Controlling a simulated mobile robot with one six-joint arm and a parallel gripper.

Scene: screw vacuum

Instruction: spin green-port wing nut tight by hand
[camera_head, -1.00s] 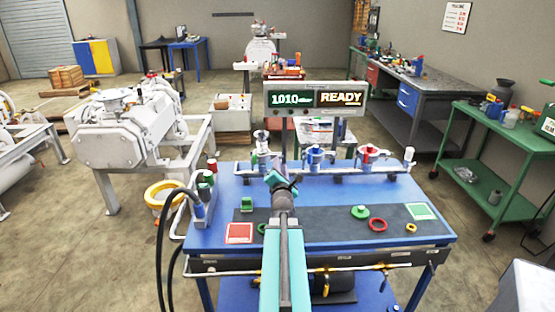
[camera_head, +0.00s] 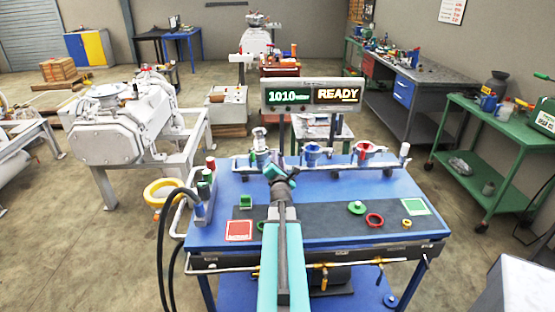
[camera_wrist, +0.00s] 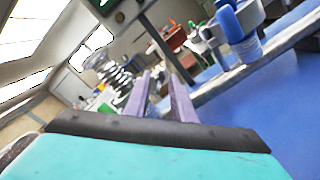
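The manifold on the blue table carries several ports. The green port (camera_head: 256,158) is at its left, a silver fitting (camera_head: 259,138) standing on it. My gripper (camera_head: 279,174) is in front and slightly right of it, overlapping it in part. In the wrist view my gripper (camera_wrist: 160,95) has two purple fingers apart, with nothing clearly held between them. A silver ribbed part (camera_wrist: 115,75) shows beyond and left of the fingers, apparently the green port's fitting. I cannot make out a wing nut in either view.
The blue port (camera_head: 312,153) and red port (camera_head: 364,152) stand to the right. A green cap (camera_head: 356,207), red ring (camera_head: 374,220) and small yellow ring (camera_head: 407,223) lie on the dark mat. The table's right side has free room.

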